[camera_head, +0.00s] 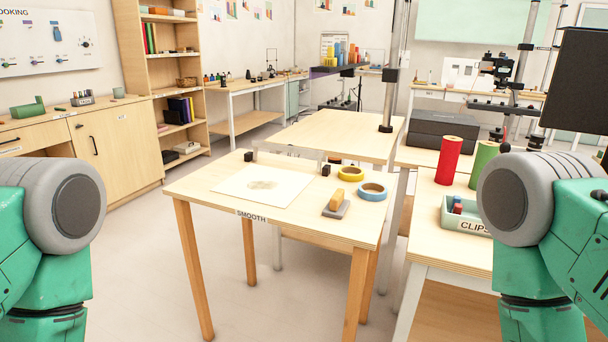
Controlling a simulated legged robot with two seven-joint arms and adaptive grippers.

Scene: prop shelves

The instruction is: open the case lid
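A dark grey, flat box that looks like the case (442,132) lies on the light wood table at the right, behind the red cylinder. Its top looks closed, and no raised lid shows. Its latches or handle are too small to tell. Only the green and grey upper parts of my two arms show, at the left and right edges. Neither of my grippers is in view, so nothing shows at the case.
The nearer table (215,205) marked SMOOTH holds a white sheet (245,190), yellow tape (351,173), blue tape (372,191) and a sanding block (337,201). A red cylinder (450,160), green cylinder (483,160) and CLIPS tray (468,225) stand at right. Floor at left is clear.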

